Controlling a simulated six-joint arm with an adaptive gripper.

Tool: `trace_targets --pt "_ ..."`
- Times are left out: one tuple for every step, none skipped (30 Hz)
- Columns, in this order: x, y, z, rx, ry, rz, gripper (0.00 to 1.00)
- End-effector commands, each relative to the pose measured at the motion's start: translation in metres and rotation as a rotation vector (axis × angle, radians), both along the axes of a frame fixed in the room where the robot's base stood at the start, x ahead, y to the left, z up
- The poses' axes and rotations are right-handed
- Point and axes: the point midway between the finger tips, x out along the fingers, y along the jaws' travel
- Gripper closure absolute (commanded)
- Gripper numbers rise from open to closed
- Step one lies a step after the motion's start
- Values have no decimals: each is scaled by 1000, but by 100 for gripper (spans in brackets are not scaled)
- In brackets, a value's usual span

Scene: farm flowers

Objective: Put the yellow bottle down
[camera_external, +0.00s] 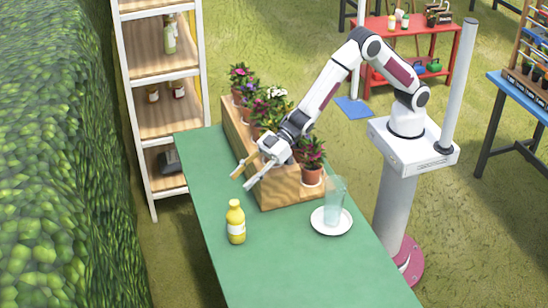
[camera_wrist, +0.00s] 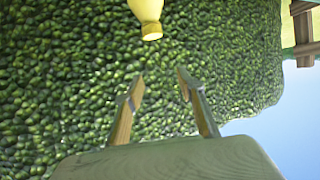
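The yellow bottle (camera_external: 236,222) with a white label stands upright on the green table (camera_external: 290,268). In the wrist view its yellow cap end and upper part (camera_wrist: 148,14) show at the top edge, beyond my fingertips. My gripper (camera_external: 240,181) is open and empty, with a clear gap between its fingers, above the table and behind the bottle. It also shows open in the wrist view (camera_wrist: 160,84). The gripper and the bottle are apart.
A wooden planter (camera_external: 290,187) with several potted flowers stands at the table's back right. A clear glass (camera_external: 335,199) stands on a white plate (camera_external: 331,221) to the bottle's right. A white-framed shelf (camera_external: 165,120) stands behind the table. The table's front is clear.

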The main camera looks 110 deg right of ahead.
Motion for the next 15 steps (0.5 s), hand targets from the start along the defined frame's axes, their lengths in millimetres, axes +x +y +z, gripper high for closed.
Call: trace_targets --pt "0 0 0 0 0 0 62" --pt "0 0 1 0 0 -1 62" --pt "0 -1 2 -1 1 -2 62" --pt "-1 -2 3 -2 1 -4 62" --pt "-1 -3 4 -3 2 -6 62" --pt "-2 -5 6 -5 4 -8 62" --pt "-3 -6 8 -8 6 -12 62" --pt "-5 -9 11 -11 9 -16 62" --pt "-7 -12 15 -15 13 -21 62" --pt "-8 -15 19 -18 16 -27 62" --pt "-11 -18 23 -22 19 -33 62" --pt "-14 -23 28 -27 27 -43 62" --pt "-17 -27 33 -31 32 -49 62" --pt "-20 -31 37 -35 38 -58 62" --pt "-24 -37 44 -41 46 -68 62"
